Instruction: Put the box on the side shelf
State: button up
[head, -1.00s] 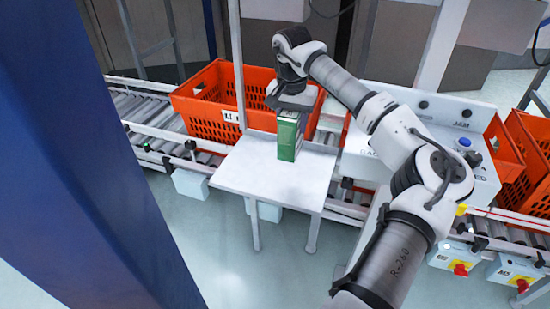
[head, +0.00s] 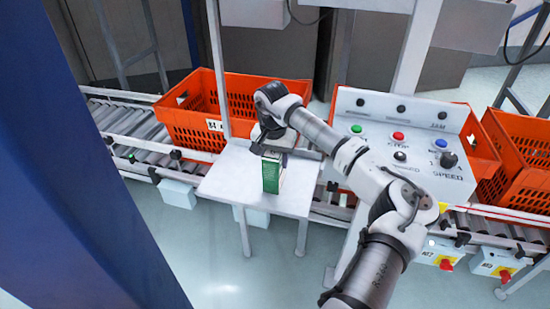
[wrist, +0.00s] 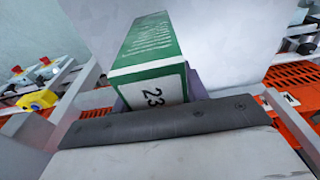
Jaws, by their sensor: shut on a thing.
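The green and white box (head: 272,174) stands upright at the side shelf (head: 228,184), a white flat top on legs in front of the conveyor. The head view does not show clearly whether its base touches the shelf. My gripper (head: 272,146) is above the box and shut on its upper end. In the wrist view the box (wrist: 148,55) shows its green side and a white end marked 23, beyond the dark gripper edge. The fingers are mostly hidden there.
An orange tote (head: 180,122) sits on the roller conveyor (head: 130,120) behind the shelf. A white control panel (head: 380,130) with buttons stands to the right, with another orange tote (head: 510,165) beyond it. A blue column (head: 70,180) fills the left. Bare shelf top lies left of the box.

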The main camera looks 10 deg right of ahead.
jog(key=shift+f, duration=0.2)
jog(key=o, duration=1.2)
jog(key=shift+c, duration=0.2)
jog(key=shift+r, duration=0.2)
jog(key=r, duration=0.4)
jog(key=r+b, duration=0.1)
jog(key=r, duration=0.3)
jog(key=s+r, duration=0.1)
jog(key=r, duration=0.3)
jog(key=shift+s+a, duration=0.1)
jog(key=shift+a, duration=0.25)
